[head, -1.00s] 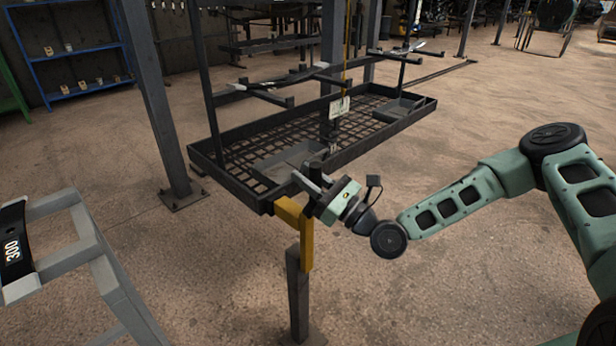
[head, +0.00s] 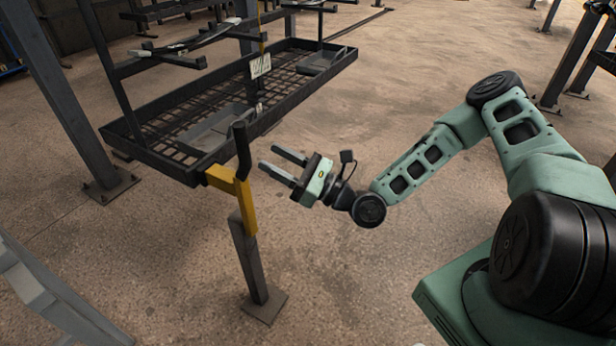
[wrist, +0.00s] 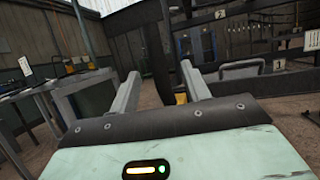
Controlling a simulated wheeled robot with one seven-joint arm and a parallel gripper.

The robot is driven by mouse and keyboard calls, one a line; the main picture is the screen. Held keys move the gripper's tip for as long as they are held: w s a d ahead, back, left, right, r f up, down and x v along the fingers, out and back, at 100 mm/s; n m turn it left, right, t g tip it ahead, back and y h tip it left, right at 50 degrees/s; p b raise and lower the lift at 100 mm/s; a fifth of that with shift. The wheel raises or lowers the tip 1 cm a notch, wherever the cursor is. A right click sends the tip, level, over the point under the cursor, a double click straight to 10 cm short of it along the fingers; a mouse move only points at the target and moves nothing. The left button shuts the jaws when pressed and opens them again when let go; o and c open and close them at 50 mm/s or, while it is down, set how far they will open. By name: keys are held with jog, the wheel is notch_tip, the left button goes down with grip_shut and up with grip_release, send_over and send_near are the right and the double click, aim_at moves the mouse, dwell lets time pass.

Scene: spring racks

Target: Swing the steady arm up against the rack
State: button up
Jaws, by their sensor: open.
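The steady arm (head: 246,205) is a yellow bent bracket on a short grey post (head: 248,262), with an upright black handle (head: 241,148). Its yellow end meets the near corner of the rack (head: 150,158) in the head view; I cannot tell whether they touch. The rack is a dark frame with a mesh tray. My gripper (head: 269,158) is open and empty, to the right of the handle and apart from it, fingers pointing toward it. In the wrist view the dark handle (wrist: 158,72) shows between the fingers, with a bit of yellow beside it.
A dark upright column (head: 80,120) stands left of the rack on a bolted foot. A grey frame (head: 45,295) is at the lower left. A white tag (head: 260,66) hangs at the rack. The floor right of the rack is open.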

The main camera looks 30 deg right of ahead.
jog(key=v, duration=0.7)
jog(key=shift+s+d, duration=0.15)
jog(key=shift+f, duration=0.1)
jog(key=s+a+f+n+g+h, duration=0.2)
jog(key=a+f+n+g+h, duration=0.5)
jog(key=n+g, duration=0.7)
jog(key=s+a+r+n+g+h, duration=0.2)
jog(key=s+r+n+h, duration=0.6)
jog(key=s+r+n, duration=1)
notch_tip(320, 180, up, 17)
jog(key=s+n+p, duration=0.1)
jog(key=n+p, duration=0.1)
jog(key=p, duration=1.6)
jog(key=shift+r+n+p, duration=0.25)
jog(key=shift+n+p, duration=0.05)
jog(key=shift+n, duration=0.1)
